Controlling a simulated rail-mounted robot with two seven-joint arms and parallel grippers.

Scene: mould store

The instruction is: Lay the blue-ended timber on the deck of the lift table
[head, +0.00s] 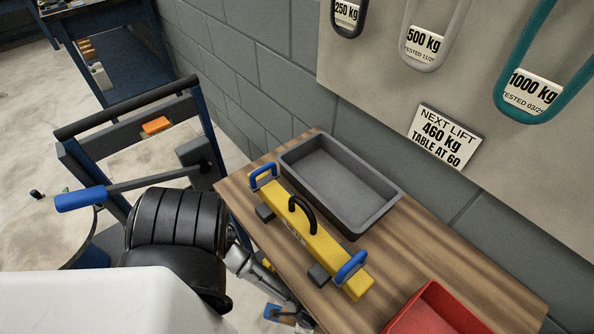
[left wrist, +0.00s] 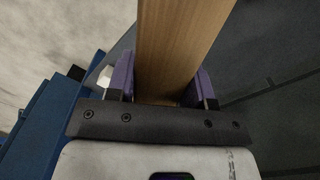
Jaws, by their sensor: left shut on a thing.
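My left gripper (left wrist: 163,80) is in the left wrist view, its purple-padded fingers closed on both sides of a plain brown timber (left wrist: 182,35). The timber runs out past the top of that view, and no blue end shows there. In the head view, a small tan and blue piece (head: 284,314) shows below my arm at the bottom edge. I cannot tell whether it is the timber's end. A blue frame with a black push bar (head: 126,107) stands at left and looks like the lift table; its deck is not clearly visible. My right gripper is not in view.
A wooden bench (head: 430,262) along the block wall holds a grey tray (head: 372,206), a yellow lifting beam (head: 300,228) with blue shackles and a red bin (head: 437,310). A lever with a blue grip (head: 80,199) sticks out left. A sign (head: 446,136) reads "TABLE AT 60".

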